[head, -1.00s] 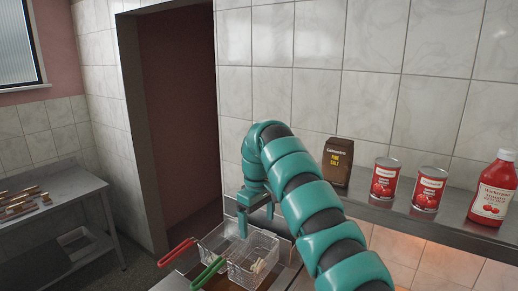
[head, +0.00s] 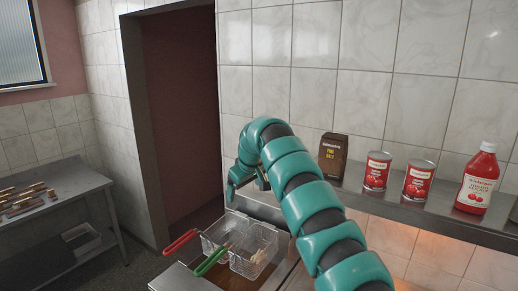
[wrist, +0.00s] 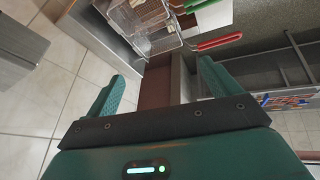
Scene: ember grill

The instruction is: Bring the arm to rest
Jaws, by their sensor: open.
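My teal arm (head: 301,192) arches up from the lower right in the head view and bends down at its far end. My gripper (head: 231,190) hangs above and behind the fryer baskets, partly hidden by my arm. In the wrist view my gripper (wrist: 160,92) shows its two teal fingers spread wide apart with nothing between them. The fryer baskets lie beyond the fingertips there, apart from them.
Two wire fryer baskets (head: 252,247), with red and green handles, sit at the fryer. A steel shelf (head: 395,204) at right holds a brown salt box (head: 333,154), two red cans and a ketchup bottle (head: 478,178). A steel table (head: 82,190) stands left.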

